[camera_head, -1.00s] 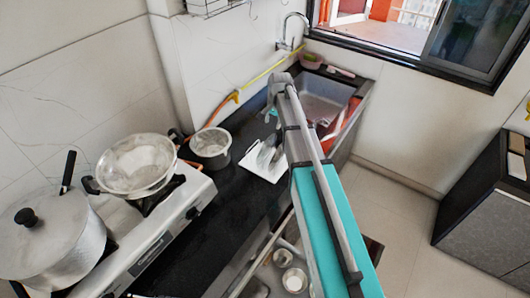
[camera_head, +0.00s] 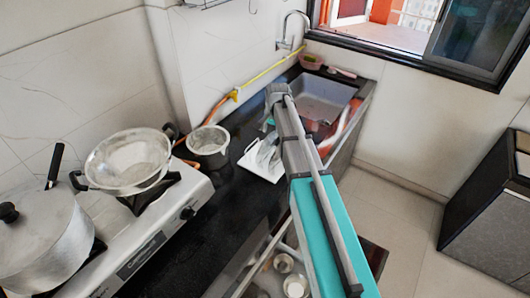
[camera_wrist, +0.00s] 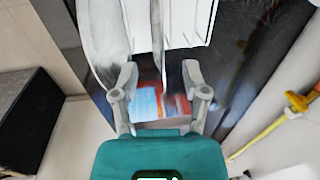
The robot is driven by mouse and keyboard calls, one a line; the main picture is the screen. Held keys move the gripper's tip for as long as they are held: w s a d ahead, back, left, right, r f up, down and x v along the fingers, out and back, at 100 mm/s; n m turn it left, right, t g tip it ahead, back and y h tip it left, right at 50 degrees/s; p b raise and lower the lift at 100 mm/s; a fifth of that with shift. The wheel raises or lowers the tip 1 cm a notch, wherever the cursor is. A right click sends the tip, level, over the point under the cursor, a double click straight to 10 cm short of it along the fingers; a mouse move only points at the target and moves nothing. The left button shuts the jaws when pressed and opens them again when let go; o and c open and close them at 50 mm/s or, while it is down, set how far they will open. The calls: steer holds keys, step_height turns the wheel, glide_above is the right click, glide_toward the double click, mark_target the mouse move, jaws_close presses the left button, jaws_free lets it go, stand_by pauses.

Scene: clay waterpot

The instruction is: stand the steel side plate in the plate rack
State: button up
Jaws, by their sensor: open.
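The white plate rack (camera_head: 256,167) stands on the black counter, left of the sink, and it also shows at the top of the wrist view (camera_wrist: 190,18). In the wrist view a thin grey plate, seen edge-on (camera_wrist: 157,38), stands upright at the rack between my fingers; it looks like the steel side plate. A larger grey round plate (camera_wrist: 101,38) stands to its left. My gripper (camera_wrist: 160,78) is open, with a finger on each side of the thin plate and gaps visible. In the head view my arm partly hides the rack and plates.
A sink (camera_head: 322,97) with a tap (camera_head: 292,30) lies behind my arm. A small steel pot (camera_head: 208,146) stands left of the rack. The stove (camera_head: 150,225) carries a wide pan (camera_head: 130,158) and a lidded pot (camera_head: 45,235). A yellow hose (camera_head: 262,76) runs along the wall.

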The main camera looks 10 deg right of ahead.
mark_target(269, 139)
steer(key=shift+f, duration=0.3)
steer(key=shift+a+f+b, duration=0.2)
steer(key=shift+f+b, duration=1.05)
steer(key=shift+b, duration=0.05)
steer(key=shift+a+f+b, duration=0.15)
steer(key=shift+f+b, duration=1.05)
steer(key=shift+b, duration=0.1)
jaws_close()
